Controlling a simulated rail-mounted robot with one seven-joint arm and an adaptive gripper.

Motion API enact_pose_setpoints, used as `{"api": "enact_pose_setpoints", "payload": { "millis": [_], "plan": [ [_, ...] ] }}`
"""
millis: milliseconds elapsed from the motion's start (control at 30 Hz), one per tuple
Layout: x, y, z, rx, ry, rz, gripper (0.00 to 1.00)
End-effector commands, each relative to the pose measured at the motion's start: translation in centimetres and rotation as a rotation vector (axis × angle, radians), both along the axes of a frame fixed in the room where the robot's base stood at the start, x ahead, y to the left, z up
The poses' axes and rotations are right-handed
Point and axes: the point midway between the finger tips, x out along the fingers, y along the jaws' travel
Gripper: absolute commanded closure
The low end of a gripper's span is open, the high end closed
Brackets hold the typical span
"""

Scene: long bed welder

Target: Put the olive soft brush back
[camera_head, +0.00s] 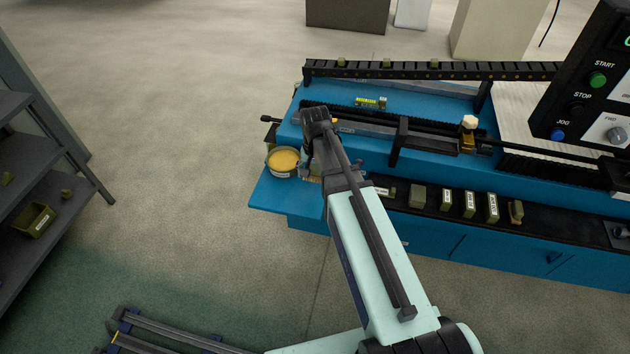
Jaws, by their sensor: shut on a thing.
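My gripper (309,168) is at the left end of the blue machine, just right of a round tub with yellow contents (283,160). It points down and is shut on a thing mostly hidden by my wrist. A small tan-orange strip, which looks like the bristles of the olive soft brush (312,179), shows below the fingers. I cannot tell whether it touches the blue surface. A similar olive block with a tan side (516,211) stands at the right of the row on the black ledge.
Several olive blocks with white labels (470,204) stand on the black ledge (560,217). A machine rail (430,72) runs along the back. A control panel (590,95) stands at the right. A grey shelf (45,120) with an olive bin (33,220) is at the left.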

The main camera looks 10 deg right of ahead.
Motion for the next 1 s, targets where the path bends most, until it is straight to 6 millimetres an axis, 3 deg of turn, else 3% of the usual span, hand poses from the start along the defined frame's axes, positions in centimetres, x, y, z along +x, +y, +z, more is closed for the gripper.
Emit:
{"api": "enact_pose_setpoints", "payload": {
  "millis": [400, 833, 867, 900, 1000],
  "plan": [
    [0.0, 0.0, -3.6, 0.0, 0.001, 0.0, 0.45],
    [0.0, 0.0, -4.3, 0.0, 0.0, 0.0, 0.45],
    [0.0, 0.0, -4.2, 0.0, -0.001, 0.0, 0.07],
    [0.0, 0.0, -4.2, 0.0, -0.001, 0.0, 0.0],
    [0.0, 0.0, -4.2, 0.0, -0.001, 0.0, 0.0]
  ]
}}
